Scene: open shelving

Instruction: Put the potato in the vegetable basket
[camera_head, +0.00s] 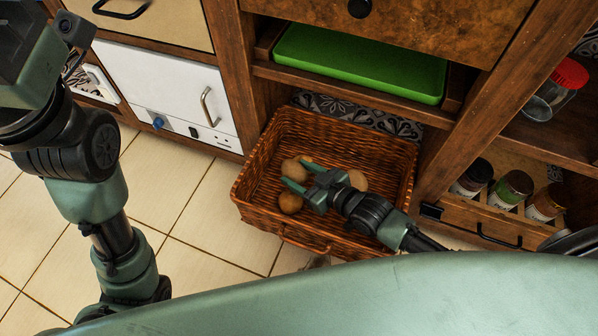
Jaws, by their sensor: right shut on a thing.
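The vegetable basket (262,214) is a brown wicker basket pulled out at the bottom of the shelving. My right gripper (297,176) reaches into it from the lower right, its green fingers shut on a brown potato (294,169). The held potato is inside the basket's rim; whether it touches the bottom is unclear. Another potato (290,204) lies by the near finger, and one more (357,181) lies partly behind my gripper. My left arm comes down the left side; its gripper is out of view.
A green tray (360,62) sits on the shelf above the basket. Several jars (514,188) stand at the right, and a red-lidded glass jar (568,77) is above them. A white appliance front (170,90) is at the left. The tiled floor left of the basket is clear.

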